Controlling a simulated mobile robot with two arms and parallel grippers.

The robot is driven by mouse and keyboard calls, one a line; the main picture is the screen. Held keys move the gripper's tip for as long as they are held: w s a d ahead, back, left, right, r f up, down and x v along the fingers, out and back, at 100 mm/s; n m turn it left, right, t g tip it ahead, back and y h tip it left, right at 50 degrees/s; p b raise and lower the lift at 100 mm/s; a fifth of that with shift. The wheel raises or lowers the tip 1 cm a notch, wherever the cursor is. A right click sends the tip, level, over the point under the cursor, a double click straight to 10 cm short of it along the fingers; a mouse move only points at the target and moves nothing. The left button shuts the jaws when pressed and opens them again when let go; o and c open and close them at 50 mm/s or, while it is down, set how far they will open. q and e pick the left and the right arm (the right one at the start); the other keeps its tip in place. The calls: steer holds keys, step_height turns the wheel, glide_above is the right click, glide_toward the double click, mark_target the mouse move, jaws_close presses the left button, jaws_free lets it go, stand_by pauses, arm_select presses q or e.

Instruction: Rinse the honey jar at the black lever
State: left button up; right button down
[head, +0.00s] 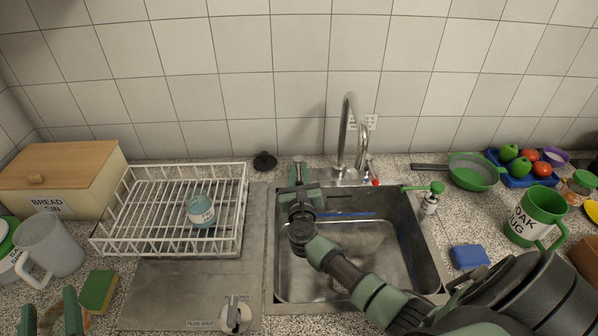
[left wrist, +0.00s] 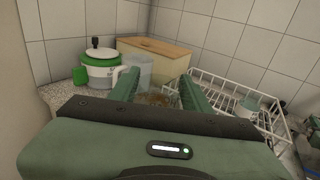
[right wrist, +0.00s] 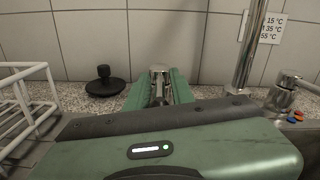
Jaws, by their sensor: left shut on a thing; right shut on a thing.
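My left gripper (head: 50,318) is at the lower left edge of the head view, beside the green sponge. It is shut on an amber thing that looks like the honey jar (left wrist: 160,98), mostly hidden by the fingers and gripper body. My right gripper (head: 298,168) is behind the sink's back left corner. It is shut on a small chrome post (right wrist: 160,74). No black lever shows clearly. The chrome tap (head: 346,125) arches over the sink (head: 390,285), with a chrome handle (right wrist: 284,94) at its base. No running water is visible.
A white dish rack (head: 246,205) holds a blue jar (head: 201,211). A black stopper (head: 265,161) lies behind the sink. A plug knob (head: 235,314) is at the front. A frosted jug (head: 52,246) and sponge (head: 98,291) are near my left gripper. My right arm crosses the sink.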

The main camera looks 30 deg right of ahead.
arm_select(q)
steer(key=shift+f+b, duration=0.95)
steer(key=shift+b, duration=0.05)
arm_select(e)
steer(key=shift+w+a+f+m+g+h, duration=0.2)
steer(key=shift+a+m+g+h, duration=0.2)
steer(key=shift+m+g+h, duration=0.35)
arm_select(q)
steer(key=shift+f+b, duration=0.45)
arm_select(e)
steer(key=shift+w+a+r+m+g+h, duration=0.1)
steer(key=shift+m+g+h, duration=0.2)
steer(key=shift+h, duration=0.35)
steer(key=shift+r, duration=0.1)
arm_select(q)
steer(key=shift+r, duration=0.1)
arm_select(e)
steer(key=c, duration=1.3)
jaws_free()
